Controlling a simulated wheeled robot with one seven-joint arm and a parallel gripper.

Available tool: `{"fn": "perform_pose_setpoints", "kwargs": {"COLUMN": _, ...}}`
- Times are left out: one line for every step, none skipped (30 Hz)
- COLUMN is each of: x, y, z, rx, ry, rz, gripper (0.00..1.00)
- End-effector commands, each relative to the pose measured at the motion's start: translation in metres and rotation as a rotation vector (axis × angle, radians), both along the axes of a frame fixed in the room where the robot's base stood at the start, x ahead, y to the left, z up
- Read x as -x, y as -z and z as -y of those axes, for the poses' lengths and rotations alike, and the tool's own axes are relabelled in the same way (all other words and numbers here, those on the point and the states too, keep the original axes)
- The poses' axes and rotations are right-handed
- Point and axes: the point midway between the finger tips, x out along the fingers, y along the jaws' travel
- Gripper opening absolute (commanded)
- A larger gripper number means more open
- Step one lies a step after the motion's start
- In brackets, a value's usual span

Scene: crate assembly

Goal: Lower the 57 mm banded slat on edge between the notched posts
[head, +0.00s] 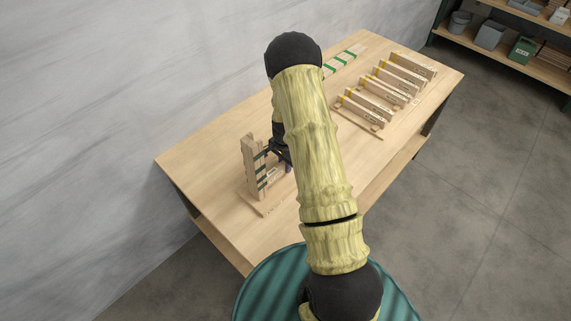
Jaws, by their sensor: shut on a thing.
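The notched posts (249,160) stand upright on a pale wooden base (252,204) at the near left of the table. Slats with dark green bands (262,172) show between or against them; I cannot tell where one slat ends and another begins. My gripper (279,152) is black, points down just right of the posts, and is shut on a slat at their upper part. My arm hides most of that slat, so I cannot tell its width, its tilt or whether it touches the posts.
Several pale slats with yellow marks (375,95) stand in a rack at the right of the table (205,148). A green-banded strip (345,60) lies at the far end. A grey wall runs along the left. A shelf with bins (489,36) stands far right.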

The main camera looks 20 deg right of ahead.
Motion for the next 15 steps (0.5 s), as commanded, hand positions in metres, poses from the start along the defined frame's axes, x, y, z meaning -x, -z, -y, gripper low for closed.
{"fn": "perform_pose_setpoints", "kwargs": {"x": -0.0001, "y": -0.0002, "z": 0.0001, "rx": 0.000, "ry": 0.000, "rz": 0.000, "gripper": 0.00}}
{"fn": "perform_pose_setpoints", "kwargs": {"x": -0.0001, "y": -0.0002, "z": 0.0001, "rx": 0.000, "ry": 0.000, "rz": 0.000, "gripper": 0.00}}
{"fn": "perform_pose_setpoints", "kwargs": {"x": -0.0001, "y": -0.0001, "z": 0.0001, "rx": 0.000, "ry": 0.000, "rz": 0.000, "gripper": 0.00}}
{"fn": "perform_pose_setpoints", "kwargs": {"x": -0.0002, "y": 0.0000, "z": 0.0001, "rx": 0.000, "ry": 0.000, "rz": 0.000, "gripper": 0.00}}
{"fn": "perform_pose_setpoints", "kwargs": {"x": -0.0002, "y": 0.0003, "z": 0.0001, "rx": 0.000, "ry": 0.000, "rz": 0.000, "gripper": 0.00}}
{"fn": "perform_pose_setpoints", "kwargs": {"x": -0.0001, "y": 0.0007, "z": 0.0001, "rx": 0.000, "ry": 0.000, "rz": 0.000, "gripper": 0.00}}
{"fn": "perform_pose_setpoints", "kwargs": {"x": -0.0001, "y": 0.0011, "z": 0.0001, "rx": 0.000, "ry": 0.000, "rz": 0.000, "gripper": 0.00}}
{"fn": "perform_pose_setpoints", "kwargs": {"x": -0.0001, "y": 0.0015, "z": 0.0001, "rx": 0.000, "ry": 0.000, "rz": 0.000, "gripper": 0.00}}
{"fn": "perform_pose_setpoints", "kwargs": {"x": -0.0001, "y": 0.0020, "z": 0.0001, "rx": 0.000, "ry": 0.000, "rz": 0.000, "gripper": 0.00}}
{"fn": "perform_pose_setpoints", "kwargs": {"x": -0.0002, "y": 0.0024, "z": 0.0001, "rx": 0.000, "ry": 0.000, "rz": 0.000, "gripper": 0.00}}
{"fn": "perform_pose_setpoints", "kwargs": {"x": -0.0001, "y": 0.0028, "z": 0.0001, "rx": 0.000, "ry": 0.000, "rz": 0.000, "gripper": 0.00}}
{"fn": "perform_pose_setpoints", "kwargs": {"x": -0.0001, "y": 0.0033, "z": 0.0001, "rx": 0.000, "ry": 0.000, "rz": 0.000, "gripper": 0.00}}
{"fn": "perform_pose_setpoints", "kwargs": {"x": -0.0001, "y": 0.0036, "z": 0.0001, "rx": 0.000, "ry": 0.000, "rz": 0.000, "gripper": 0.00}}
{"fn": "perform_pose_setpoints", "kwargs": {"x": -0.0001, "y": 0.0040, "z": 0.0001, "rx": 0.000, "ry": 0.000, "rz": 0.000, "gripper": 0.00}}
{"fn": "perform_pose_setpoints", "kwargs": {"x": -0.0001, "y": 0.0045, "z": 0.0001, "rx": 0.000, "ry": 0.000, "rz": 0.000, "gripper": 0.00}}
